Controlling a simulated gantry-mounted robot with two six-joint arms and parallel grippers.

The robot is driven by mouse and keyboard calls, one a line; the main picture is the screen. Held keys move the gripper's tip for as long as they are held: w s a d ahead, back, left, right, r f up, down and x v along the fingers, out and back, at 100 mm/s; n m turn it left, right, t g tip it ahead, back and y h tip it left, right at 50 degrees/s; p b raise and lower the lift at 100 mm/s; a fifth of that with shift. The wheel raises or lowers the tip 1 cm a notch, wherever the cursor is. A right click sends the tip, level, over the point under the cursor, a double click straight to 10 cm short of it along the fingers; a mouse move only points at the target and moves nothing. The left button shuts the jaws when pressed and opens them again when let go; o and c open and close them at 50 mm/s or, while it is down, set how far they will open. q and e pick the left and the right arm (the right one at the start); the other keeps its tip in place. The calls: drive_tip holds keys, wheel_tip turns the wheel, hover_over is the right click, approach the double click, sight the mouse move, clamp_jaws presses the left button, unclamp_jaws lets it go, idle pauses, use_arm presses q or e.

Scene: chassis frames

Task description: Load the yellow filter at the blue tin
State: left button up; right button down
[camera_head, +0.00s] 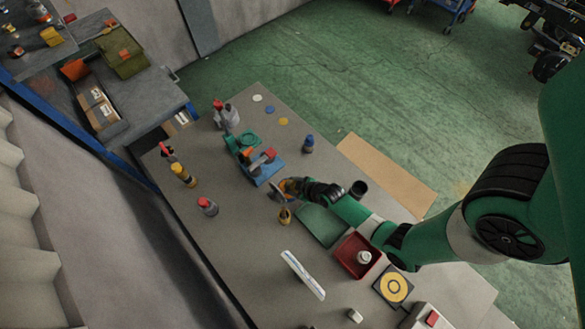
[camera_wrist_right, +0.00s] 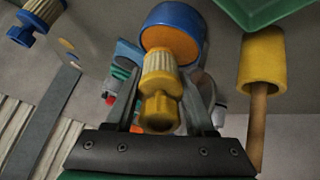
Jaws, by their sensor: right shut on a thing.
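My right gripper (camera_head: 292,187) reaches in over the middle of the bench and is shut on the yellow filter. In the right wrist view, the yellow filter (camera_wrist_right: 160,95) has a pale pleated body and a yellow end, and sits between the two fingers. The blue tin (camera_wrist_right: 172,14), a round blue rim with an orange face, is just beyond the filter's far end. The filter overlaps its lower edge in the picture; I cannot tell whether they touch. My left gripper is not in view.

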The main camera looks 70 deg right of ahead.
sight(292, 183)
wheel_tip(292, 183, up, 6)
drive_tip(key=p, duration=0.4)
drive_tip(key=shift+p, duration=0.35)
drive_tip(key=shift+f, duration=0.15)
